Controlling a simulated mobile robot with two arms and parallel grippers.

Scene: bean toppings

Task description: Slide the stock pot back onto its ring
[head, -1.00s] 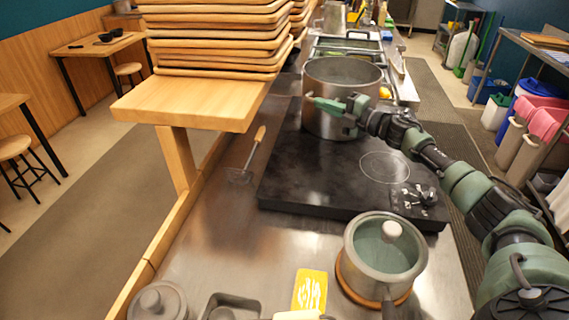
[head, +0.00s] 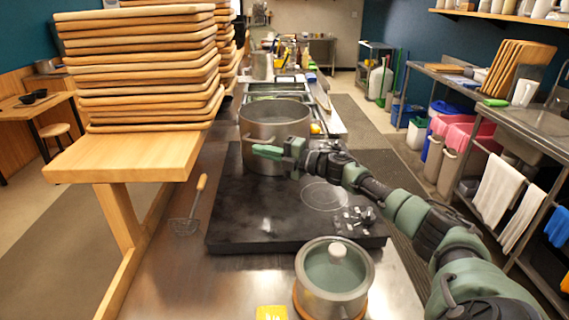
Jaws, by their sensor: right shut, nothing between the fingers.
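The stock pot (head: 272,118), a large open steel pot, stands upright at the far end of the black cooktop (head: 235,215). A pale printed ring (head: 325,196) shows on the cooktop's near right, clear of the pot. My right gripper (head: 266,151) is shut and empty, in front of the pot's near side, with its fingers pointing left. I cannot tell whether it touches the pot wall. The pot's lower near side is partly hidden behind the gripper. My left gripper is not in view.
Control knobs (head: 355,219) sit at the cooktop's right edge. A wire skimmer (head: 188,210) lies to the left. Stacked wooden trays (head: 145,75) rise on a ledge at left.

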